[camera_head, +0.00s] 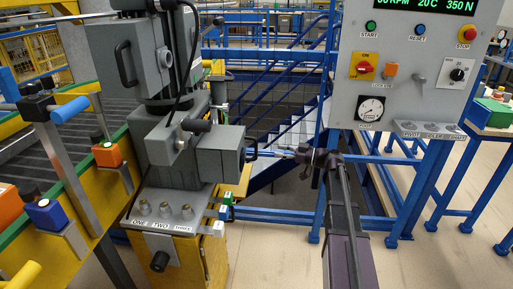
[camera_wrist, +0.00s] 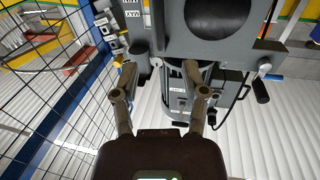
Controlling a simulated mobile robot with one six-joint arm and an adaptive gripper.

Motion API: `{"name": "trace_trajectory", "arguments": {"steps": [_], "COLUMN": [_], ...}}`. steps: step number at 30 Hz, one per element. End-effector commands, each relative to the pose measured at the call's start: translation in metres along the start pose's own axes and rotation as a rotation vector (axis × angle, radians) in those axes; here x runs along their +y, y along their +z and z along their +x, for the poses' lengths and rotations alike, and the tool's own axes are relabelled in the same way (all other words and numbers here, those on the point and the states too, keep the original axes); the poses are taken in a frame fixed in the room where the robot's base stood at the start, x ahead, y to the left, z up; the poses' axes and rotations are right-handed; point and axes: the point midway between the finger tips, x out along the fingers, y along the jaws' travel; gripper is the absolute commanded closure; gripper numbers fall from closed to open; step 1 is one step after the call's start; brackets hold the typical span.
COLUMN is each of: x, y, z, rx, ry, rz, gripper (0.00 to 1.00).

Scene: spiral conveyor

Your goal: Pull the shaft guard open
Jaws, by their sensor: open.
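The grey machine (camera_head: 175,120) stands left of centre in the head view. Grey machine parts (camera_wrist: 190,75) lie beyond the fingertips. Whether the guard is fully shut cannot be told.
A control panel (camera_head: 410,90) on blue legs stands right of my arm. Blue rails (camera_head: 275,218) run behind and below it. A wire mesh (camera_wrist: 50,90) fills the wrist view's left.

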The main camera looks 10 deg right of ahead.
Motion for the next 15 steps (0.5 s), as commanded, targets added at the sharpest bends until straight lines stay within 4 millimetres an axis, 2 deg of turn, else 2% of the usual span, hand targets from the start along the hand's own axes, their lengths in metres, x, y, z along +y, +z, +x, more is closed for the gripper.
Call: {"name": "trace_trajectory", "arguments": {"steps": [15], "x": [0.000], "y": [0.000], "z": [0.074], "rx": [0.000], "ry": [-0.003], "rz": [0.000], "gripper": [0.43]}}
